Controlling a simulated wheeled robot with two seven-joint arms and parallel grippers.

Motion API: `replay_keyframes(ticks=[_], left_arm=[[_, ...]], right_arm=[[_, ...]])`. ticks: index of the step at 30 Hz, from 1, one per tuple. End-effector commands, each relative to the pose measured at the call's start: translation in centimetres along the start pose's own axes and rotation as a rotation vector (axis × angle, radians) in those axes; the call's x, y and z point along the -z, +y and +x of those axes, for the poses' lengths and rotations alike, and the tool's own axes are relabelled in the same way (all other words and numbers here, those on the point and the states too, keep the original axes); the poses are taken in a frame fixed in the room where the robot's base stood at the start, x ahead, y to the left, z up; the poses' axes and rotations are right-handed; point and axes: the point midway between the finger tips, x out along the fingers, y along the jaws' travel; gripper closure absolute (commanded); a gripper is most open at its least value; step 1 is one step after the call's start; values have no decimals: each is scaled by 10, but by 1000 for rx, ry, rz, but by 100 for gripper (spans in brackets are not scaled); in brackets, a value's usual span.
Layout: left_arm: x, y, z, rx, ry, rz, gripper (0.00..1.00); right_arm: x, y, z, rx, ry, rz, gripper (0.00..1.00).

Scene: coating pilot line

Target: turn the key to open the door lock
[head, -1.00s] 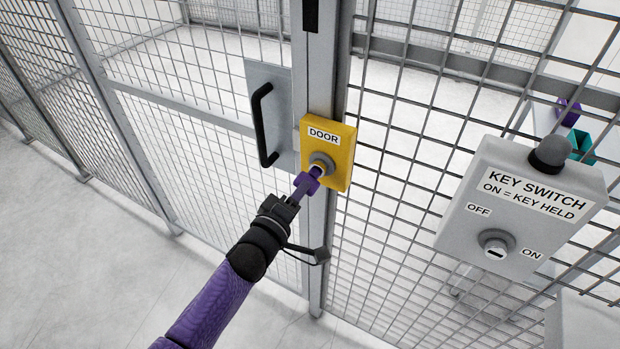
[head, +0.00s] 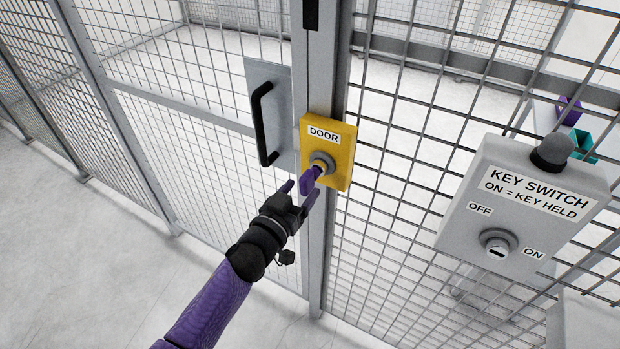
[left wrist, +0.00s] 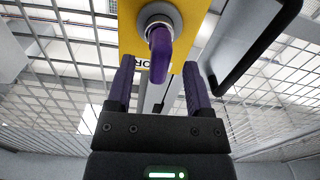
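The yellow door lock box (head: 341,160), labelled DOOR, is mounted on the grey door post. A purple key (head: 309,180) sits in its round silver cylinder, with its bow sticking out towards me. My left gripper (head: 298,194) is open just in front of the key, one finger on each side and apart from it. In the left wrist view the purple key (left wrist: 160,54) stands ahead of the gap between the spread fingers (left wrist: 159,88), in the lock on the yellow box (left wrist: 128,22). My right gripper is out of view.
A black door handle (head: 262,125) on a grey plate is left of the lock. A grey key switch box (head: 470,205) with OFF and ON labels and an empty-looking slot hangs on the mesh at right. Purple and teal objects (head: 581,145) lie behind the mesh.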

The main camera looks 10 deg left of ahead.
Motion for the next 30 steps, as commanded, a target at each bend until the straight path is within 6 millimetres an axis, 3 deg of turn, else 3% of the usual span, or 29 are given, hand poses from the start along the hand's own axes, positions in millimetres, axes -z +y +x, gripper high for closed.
replay_keyframes(ticks=[6,18,30], left_arm=[[1,0,-3,0,0,-2,34],[2,0,-59,0,1,-2,34],[0,0,-60,0,1,-3,34]], right_arm=[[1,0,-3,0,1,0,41],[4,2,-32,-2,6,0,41],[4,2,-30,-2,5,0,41]])
